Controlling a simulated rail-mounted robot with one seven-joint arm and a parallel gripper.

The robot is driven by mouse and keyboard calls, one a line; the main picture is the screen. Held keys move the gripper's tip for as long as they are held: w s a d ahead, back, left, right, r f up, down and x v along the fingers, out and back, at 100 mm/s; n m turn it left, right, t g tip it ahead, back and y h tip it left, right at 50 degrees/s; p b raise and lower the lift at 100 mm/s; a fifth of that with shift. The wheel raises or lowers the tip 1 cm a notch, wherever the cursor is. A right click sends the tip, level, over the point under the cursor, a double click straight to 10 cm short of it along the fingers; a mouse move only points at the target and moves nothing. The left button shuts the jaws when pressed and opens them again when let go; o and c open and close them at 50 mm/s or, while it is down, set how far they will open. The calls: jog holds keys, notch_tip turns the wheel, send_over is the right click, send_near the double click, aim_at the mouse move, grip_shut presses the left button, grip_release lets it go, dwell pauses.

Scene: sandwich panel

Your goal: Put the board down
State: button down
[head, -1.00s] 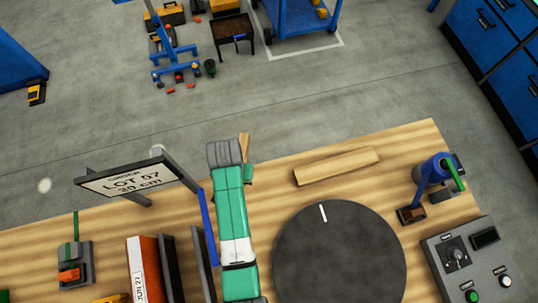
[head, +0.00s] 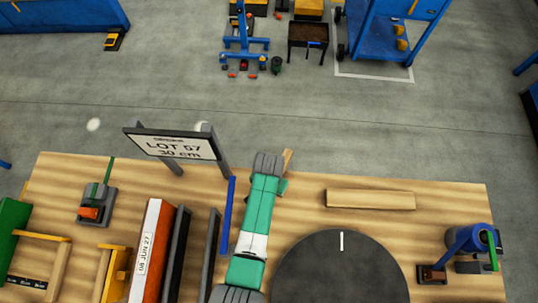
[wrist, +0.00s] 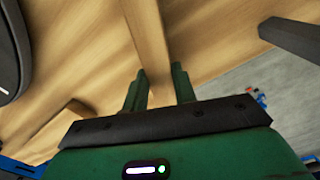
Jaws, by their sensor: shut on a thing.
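My gripper shows in the wrist view (wrist: 161,88) as two green fingers shut on a narrow wooden board (wrist: 150,40), which extends away between them. In the head view my arm hides most of the gripper. Only a short end of the held board (head: 288,159) shows, by the far edge of the wooden table (head: 330,180). I cannot tell whether the board touches the table. Another light wooden board (head: 370,199) lies flat to the right, near the far edge.
A sign reading LOT 57, 30 cm (head: 172,146) and a blue upright strip (head: 227,215) stand close left of my arm. A dark round disc (head: 340,275) lies to the right. A blue device (head: 470,240) stands at the right end. Binders (head: 150,250) stand at left.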

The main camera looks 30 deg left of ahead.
jog(key=shift+f, duration=0.2)
jog(key=c, duration=1.1)
grip_release()
notch_tip(320, 180, up, 12)
jog(key=shift+r+p, duration=0.25)
jog(key=shift+p, duration=0.45)
jog(key=shift+w, duration=0.1)
